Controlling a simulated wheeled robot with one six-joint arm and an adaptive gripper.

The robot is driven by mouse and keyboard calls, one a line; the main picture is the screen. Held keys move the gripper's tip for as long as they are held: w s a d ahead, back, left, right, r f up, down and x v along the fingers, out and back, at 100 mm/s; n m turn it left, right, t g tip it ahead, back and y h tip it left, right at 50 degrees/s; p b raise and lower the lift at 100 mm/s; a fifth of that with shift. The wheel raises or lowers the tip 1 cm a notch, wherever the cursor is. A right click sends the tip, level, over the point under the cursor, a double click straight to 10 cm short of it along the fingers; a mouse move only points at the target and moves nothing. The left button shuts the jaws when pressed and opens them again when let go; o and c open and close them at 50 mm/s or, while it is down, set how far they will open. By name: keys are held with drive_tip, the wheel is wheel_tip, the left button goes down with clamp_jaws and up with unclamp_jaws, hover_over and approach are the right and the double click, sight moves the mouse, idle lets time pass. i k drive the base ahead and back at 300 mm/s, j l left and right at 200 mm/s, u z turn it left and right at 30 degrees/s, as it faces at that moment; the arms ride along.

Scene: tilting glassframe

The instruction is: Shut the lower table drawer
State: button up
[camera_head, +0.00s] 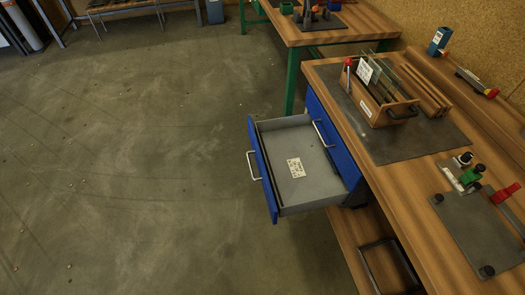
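The lower table drawer (263,170) is pulled well out from under the workbench, towards the left. It has a blue front with a pale bar handle (251,165) and a grey inside. A white printed card (296,167) lies on its floor; the rest of the visible floor looks bare. Above it, another blue drawer front (347,163) with its own handle (323,133) sits in line with the bench and looks shut. My gripper is not in view.
The workbench (408,207) bears a wooden box (376,101) with glass panes, a dark mat and a fixture with red and green knobs. A lower shelf (357,243) runs beneath. A second table stands behind. Concrete floor (130,170) left of the drawer is clear.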

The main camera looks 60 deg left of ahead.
sight(275, 142)
drive_tip(key=i+l+u, duration=0.1)
drive_tip(key=l+u, duration=0.55)
drive_tip(key=j+u, duration=0.75)
drive_tip(key=k+l+u, duration=0.15)
drive_tip(key=l, duration=0.15)
drive_tip(key=l+u, duration=0.2)
drive_tip(key=l, duration=0.15)
